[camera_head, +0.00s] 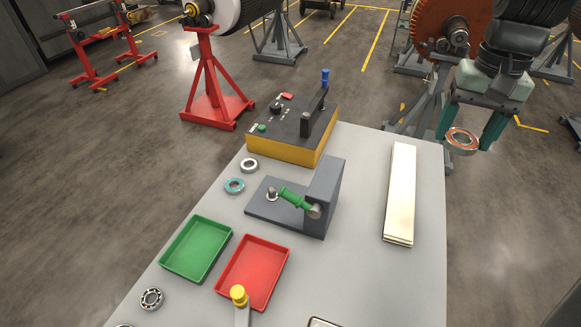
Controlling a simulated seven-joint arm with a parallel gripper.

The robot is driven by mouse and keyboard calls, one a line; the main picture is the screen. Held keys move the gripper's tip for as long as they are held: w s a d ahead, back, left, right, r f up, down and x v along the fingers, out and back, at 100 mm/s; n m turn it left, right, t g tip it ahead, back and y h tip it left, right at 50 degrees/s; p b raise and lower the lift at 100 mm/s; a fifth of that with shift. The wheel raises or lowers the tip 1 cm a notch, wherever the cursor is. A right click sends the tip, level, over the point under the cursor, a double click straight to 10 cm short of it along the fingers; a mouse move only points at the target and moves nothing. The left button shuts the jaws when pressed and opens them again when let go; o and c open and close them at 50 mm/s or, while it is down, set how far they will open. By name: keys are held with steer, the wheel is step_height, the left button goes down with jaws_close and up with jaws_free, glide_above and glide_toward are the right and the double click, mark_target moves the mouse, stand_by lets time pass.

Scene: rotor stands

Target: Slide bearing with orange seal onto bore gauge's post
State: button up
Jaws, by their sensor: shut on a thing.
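My gripper (464,144) is at the upper right, beyond the table's right edge. Its green fingers are shut on the bearing with the orange seal (462,150), which is held in the air, its ring face showing. The likely bore gauge is a grey L-shaped stand (325,185) on the table, left of and apart from the bearing. A green stepped post (294,199) leans out from its upright wall toward a small silver stub (272,195) on its base. Nothing is seen around the green post.
A yellow box (290,152) with a blue-tipped lever stands behind the stand. White-sealed (250,165), teal-sealed (234,185) and open (152,299) bearings lie left. Green (197,248) and red (253,271) trays are in front, beside a yellow-knobbed tool (239,294). Cream strips (400,195) lie right.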

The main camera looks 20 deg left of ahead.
stand_by(0.4)
steer(key=n, duration=0.6)
glide_toward(272, 189)
steer(key=shift+f, duration=2.4)
steer(key=shift+f, duration=0.65)
steer(key=shift+f, duration=0.45)
steer(key=shift+f, duration=0.2)
steer(key=shift+f, duration=1.05)
